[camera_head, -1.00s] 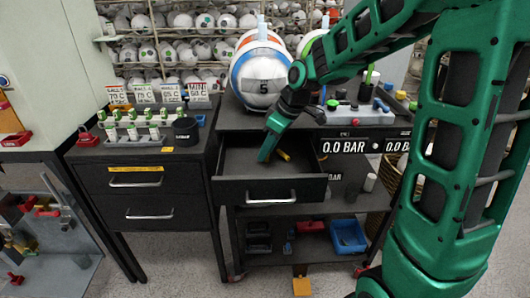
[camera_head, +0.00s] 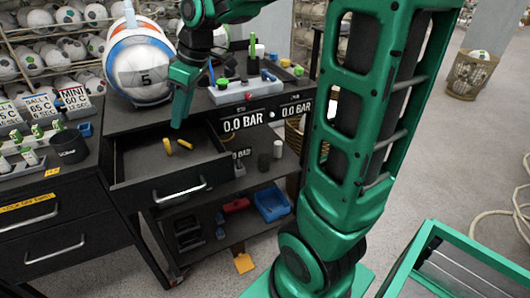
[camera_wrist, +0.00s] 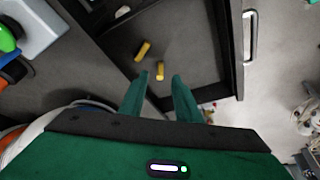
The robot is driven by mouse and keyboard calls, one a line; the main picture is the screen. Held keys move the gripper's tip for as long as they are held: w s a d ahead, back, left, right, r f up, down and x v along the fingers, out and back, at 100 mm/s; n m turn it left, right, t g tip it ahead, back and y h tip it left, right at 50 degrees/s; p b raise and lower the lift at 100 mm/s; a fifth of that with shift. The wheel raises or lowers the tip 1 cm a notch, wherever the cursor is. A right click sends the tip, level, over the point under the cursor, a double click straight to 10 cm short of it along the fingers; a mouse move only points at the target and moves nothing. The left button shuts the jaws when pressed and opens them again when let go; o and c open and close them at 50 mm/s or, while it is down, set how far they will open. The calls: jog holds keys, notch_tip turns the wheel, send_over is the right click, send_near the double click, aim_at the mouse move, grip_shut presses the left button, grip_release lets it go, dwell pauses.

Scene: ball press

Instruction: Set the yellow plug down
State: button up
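Two yellow plugs lie in the open drawer. One plug (camera_head: 168,147) is left of the other plug (camera_head: 185,145) in the head view. The wrist view also shows one plug (camera_wrist: 142,50) and a second plug (camera_wrist: 160,70), both lying on the drawer floor (camera_wrist: 190,30). My gripper (camera_head: 177,126) is over the drawer (camera_head: 130,160), pointing down. In the wrist view my gripper (camera_wrist: 160,76) has its fingers apart, with nothing held. The second plug shows in line with the gap between the fingertips. I cannot tell its exact height above the plug.
A white ball (camera_head: 140,70) stands on the bench top behind the drawer. A valve block (camera_head: 245,90) and pressure displays (camera_head: 245,121) are to its right. A blue bin (camera_head: 272,204) sits on the shelf below. A small white piece (camera_wrist: 122,12) lies in the drawer.

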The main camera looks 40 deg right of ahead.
jog(key=s+d+f+m+g, duration=0.1)
jog(key=s+d+m, duration=0.3)
jog(key=s, duration=0.5)
jog(key=s+d+f+m+g+h, duration=0.1)
jog(key=s+d+f+m, duration=0.3)
jog(key=s, duration=0.5)
jog(key=s+d+f+m+g+h, duration=0.1)
jog(key=s+d+f+m, duration=0.2)
jog(key=s, duration=0.7)
jog(key=m, duration=0.2)
jog(key=shift+d+m, duration=0.4)
jog(key=shift+w+f+h, duration=0.25)
jog(key=shift+w+h, duration=0.05)
jog(key=shift+w, duration=0.25)
